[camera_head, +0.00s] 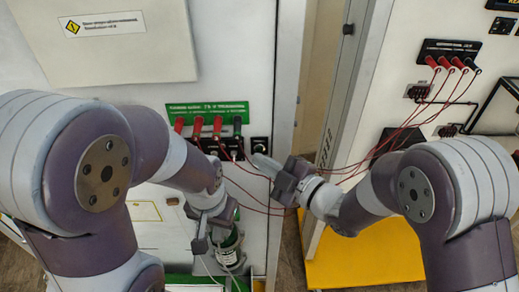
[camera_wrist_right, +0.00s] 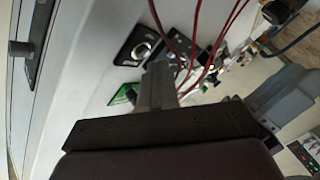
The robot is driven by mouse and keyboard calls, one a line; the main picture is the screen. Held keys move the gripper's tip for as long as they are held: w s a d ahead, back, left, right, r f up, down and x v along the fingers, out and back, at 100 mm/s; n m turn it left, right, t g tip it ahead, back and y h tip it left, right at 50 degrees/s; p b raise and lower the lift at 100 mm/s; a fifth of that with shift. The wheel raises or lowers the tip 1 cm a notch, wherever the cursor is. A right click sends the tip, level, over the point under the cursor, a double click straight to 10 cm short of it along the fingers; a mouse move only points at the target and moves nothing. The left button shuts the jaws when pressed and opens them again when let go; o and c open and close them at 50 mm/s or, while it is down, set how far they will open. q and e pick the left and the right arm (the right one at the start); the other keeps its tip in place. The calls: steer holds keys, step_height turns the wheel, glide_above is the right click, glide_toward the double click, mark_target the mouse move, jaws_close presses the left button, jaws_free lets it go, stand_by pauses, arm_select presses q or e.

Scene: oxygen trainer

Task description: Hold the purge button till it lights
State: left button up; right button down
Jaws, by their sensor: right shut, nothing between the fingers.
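The purge button appears to be the round button on a small black plate (camera_head: 260,144) on the white panel, right of the green label. In the right wrist view the plate shows a round silver-rimmed button (camera_wrist_right: 141,49); I see no light on it. My right gripper (camera_head: 258,162) is shut and empty, its tips just below the plate in the head view. In the right wrist view the tips (camera_wrist_right: 158,70) are close to the plate; contact cannot be told.
A green label (camera_head: 207,113) sits above several red and dark plugs. Thin red cables (camera_head: 350,168) hang from there and across to the panel at right, passing near my right gripper. A yellow base (camera_head: 365,262) lies below right. A warning-sign panel (camera_head: 115,45) is upper left.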

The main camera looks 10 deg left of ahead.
steer(key=shift+w+a, duration=0.1)
steer(key=shift+w, duration=0.2)
steer(key=shift+w+a, duration=0.1)
steer(key=shift+w, duration=0.25)
stand_by(0.8)
steer(key=shift+b, duration=0.3)
stand_by(0.5)
steer(key=shift+s+d, duration=0.25)
steer(key=shift+s, duration=0.5)
steer(key=s, duration=0.2)
steer(key=s+d+b, duration=0.1)
steer(key=s, duration=0.1)
steer(key=shift+s+d, duration=0.2)
steer(key=shift+s, duration=0.2)
